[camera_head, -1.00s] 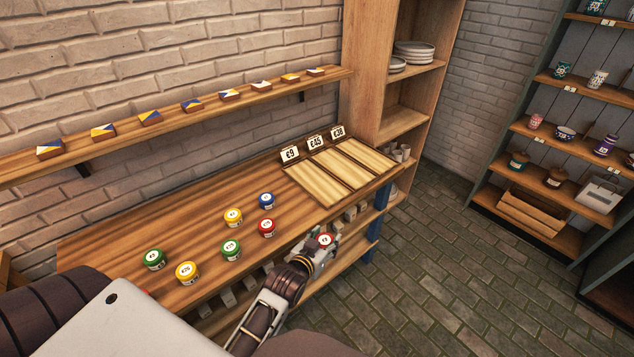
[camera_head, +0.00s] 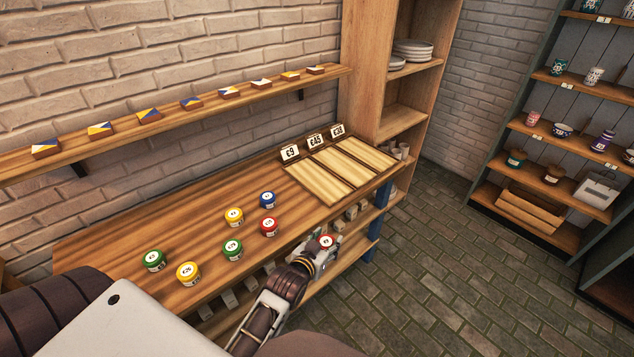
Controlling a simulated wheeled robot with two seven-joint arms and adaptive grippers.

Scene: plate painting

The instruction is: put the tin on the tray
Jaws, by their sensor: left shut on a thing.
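My left gripper (camera_head: 322,247) is shut on a red tin (camera_head: 326,241) with a white lid label. It holds the tin at the front edge of the wooden table, to the front of the trays. Three wooden trays stand side by side at the table's right end: a left tray (camera_head: 318,184), a middle tray (camera_head: 342,167) and a right tray (camera_head: 367,154). Each has a price sign behind it. The trays are empty. My right gripper is not in view.
Several tins stand on the table (camera_head: 150,220): blue (camera_head: 267,200), red (camera_head: 268,227), yellow (camera_head: 234,217), green (camera_head: 233,249), green (camera_head: 154,261) and yellow (camera_head: 188,273). A wall shelf (camera_head: 175,117) with tiles runs behind. Bare table lies between the tins and the trays.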

